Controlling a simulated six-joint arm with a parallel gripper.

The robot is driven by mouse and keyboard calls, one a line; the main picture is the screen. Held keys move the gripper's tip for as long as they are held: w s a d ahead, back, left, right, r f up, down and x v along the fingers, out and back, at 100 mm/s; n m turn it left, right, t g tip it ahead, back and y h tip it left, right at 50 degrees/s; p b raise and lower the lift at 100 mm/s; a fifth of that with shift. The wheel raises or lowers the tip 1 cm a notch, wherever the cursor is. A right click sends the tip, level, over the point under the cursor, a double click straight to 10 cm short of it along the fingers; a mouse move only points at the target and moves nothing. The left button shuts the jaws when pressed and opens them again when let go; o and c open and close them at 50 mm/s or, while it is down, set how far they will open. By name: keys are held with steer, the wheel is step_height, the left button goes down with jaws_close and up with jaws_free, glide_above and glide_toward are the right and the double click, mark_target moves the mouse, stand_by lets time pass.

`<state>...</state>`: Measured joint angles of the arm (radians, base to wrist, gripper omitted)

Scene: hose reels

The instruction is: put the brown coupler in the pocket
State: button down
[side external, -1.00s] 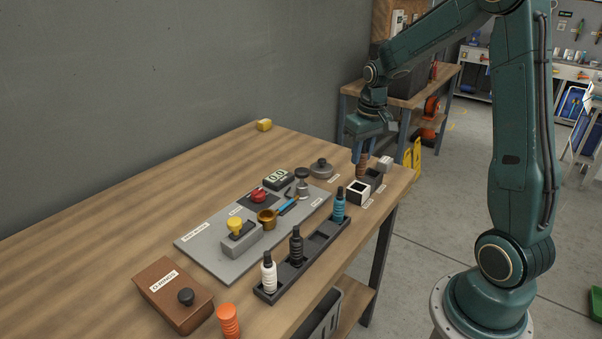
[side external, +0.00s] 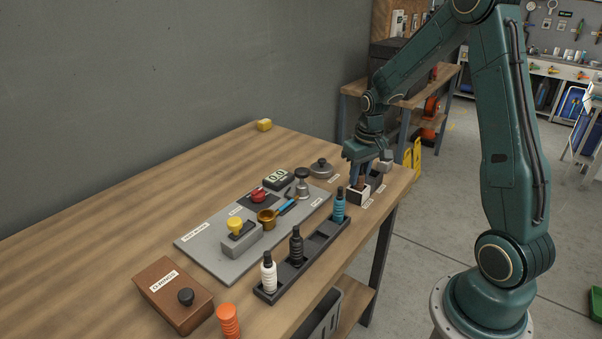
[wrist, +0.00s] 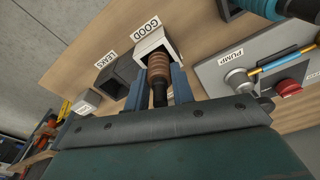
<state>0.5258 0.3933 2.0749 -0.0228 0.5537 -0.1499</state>
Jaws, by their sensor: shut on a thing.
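The brown coupler (wrist: 159,67) is ribbed, with a dark narrow end toward my wrist. My gripper (wrist: 157,78) is shut on it, one blue finger along each side. The coupler's far end is at the mouth of the white open-topped box (wrist: 156,42) labelled GOOD; how far it reaches inside is hard to tell. In the side view, my gripper (side external: 366,178) points down over the white box (side external: 357,196) and mostly hides the coupler. A dark box (wrist: 118,74) labelled LEAKS stands beside the white one.
A dark rack (side external: 296,269) holds white, black and blue couplers. A grey panel (side external: 214,262) carries a yellow knob, red button and brass cup. An orange coupler (side external: 228,321) and brown box (side external: 172,297) are at the front. The wooden table's left side is clear.

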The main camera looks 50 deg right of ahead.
mark_target(363, 176)
steer(key=shift+f, duration=0.15)
steer(key=c, duration=1.2)
jaws_free()
steer(key=r, duration=0.4)
steer(key=s+r, duration=0.1)
steer(key=r, duration=0.7)
steer(key=shift+s+a+r, duration=0.15)
steer(key=shift+s+a, duration=0.05)
steer(key=shift+a, duration=0.05)
steer(key=shift+a, duration=0.1)
steer(key=s+a+r+n+t, duration=0.1)
steer(key=s+a+r, duration=0.2)
steer(key=a, duration=0.3)
steer(key=s+a+r+n+t, duration=0.1)
steer(key=s+a+r, duration=0.2)
steer(key=a, duration=0.2)
steer(key=shift+s+a+r+n+t+y, duration=0.1)
steer(key=shift+s+a+n+t, duration=0.25)
steer(key=shift+s+a, duration=1.25)
steer(key=shift+s+a+f+n+t+y, duration=0.1)
steer(key=shift+s+a+n+t, duration=0.3)
steer(key=shift+s+a, duration=1.15)
steer(key=shift+s+a+r+n+t+y, duration=0.1)
steer(key=shift+s+a+n+t, duration=0.25)
steer(key=shift+s+a, duration=1.25)
